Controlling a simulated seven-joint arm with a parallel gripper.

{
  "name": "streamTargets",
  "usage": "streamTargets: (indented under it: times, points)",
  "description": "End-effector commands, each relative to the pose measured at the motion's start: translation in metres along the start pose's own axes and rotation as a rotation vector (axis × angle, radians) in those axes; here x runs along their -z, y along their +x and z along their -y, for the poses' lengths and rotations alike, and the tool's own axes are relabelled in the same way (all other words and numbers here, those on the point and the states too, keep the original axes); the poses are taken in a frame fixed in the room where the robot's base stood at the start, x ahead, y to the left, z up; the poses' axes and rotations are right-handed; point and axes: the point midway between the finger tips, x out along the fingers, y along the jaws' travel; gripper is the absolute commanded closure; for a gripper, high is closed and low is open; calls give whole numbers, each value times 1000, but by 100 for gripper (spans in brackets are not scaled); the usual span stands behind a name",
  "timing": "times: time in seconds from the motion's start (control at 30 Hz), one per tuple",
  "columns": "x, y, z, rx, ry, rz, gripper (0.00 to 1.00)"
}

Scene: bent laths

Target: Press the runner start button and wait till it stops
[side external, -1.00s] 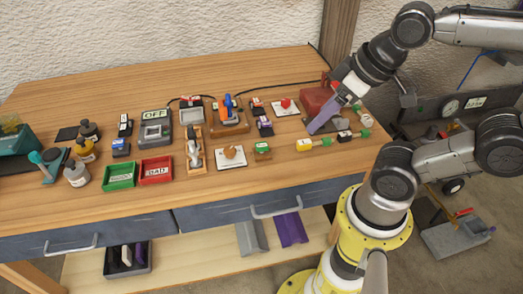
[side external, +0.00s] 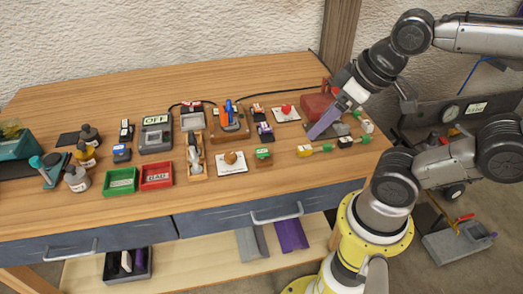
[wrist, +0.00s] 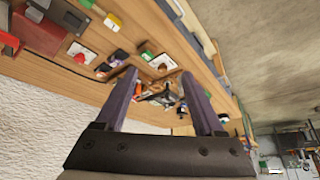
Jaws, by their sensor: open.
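Buttons stand on the workbench: a red one on a white plate (side external: 286,113), an orange-brown one on a white plate (side external: 231,162) and a small green-topped block (side external: 263,155). I cannot tell which one starts the runner, and I cannot single the runner out. A grey box with an OFF sign (side external: 156,133) stands to their left. My gripper (side external: 316,134) is at the right of the bench, its purple fingers angled down to the left beside the red box. In the wrist view its fingers (wrist: 158,75) are apart with nothing gripped; the red button plate (wrist: 80,54) lies left of them.
A red box (side external: 316,106) and a row of yellow, black and green blocks (side external: 326,148) are close to my gripper. An orange-and-blue device (side external: 229,120) and green and red trays (side external: 156,176) stand further left. The bench's front strip is bare.

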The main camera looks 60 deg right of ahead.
Motion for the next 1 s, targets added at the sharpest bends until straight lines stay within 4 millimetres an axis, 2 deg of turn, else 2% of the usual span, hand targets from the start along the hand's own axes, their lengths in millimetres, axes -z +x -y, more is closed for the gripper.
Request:
streamTargets:
  times: [0.07,0.43,0.47,1.0]
  points:
    - [0,0,0,0,0,0,31]
    - [0,0,0,0,0,0,98]
    - [0,0,0,0,0,0,100]
    - [0,0,0,0,0,0,100]
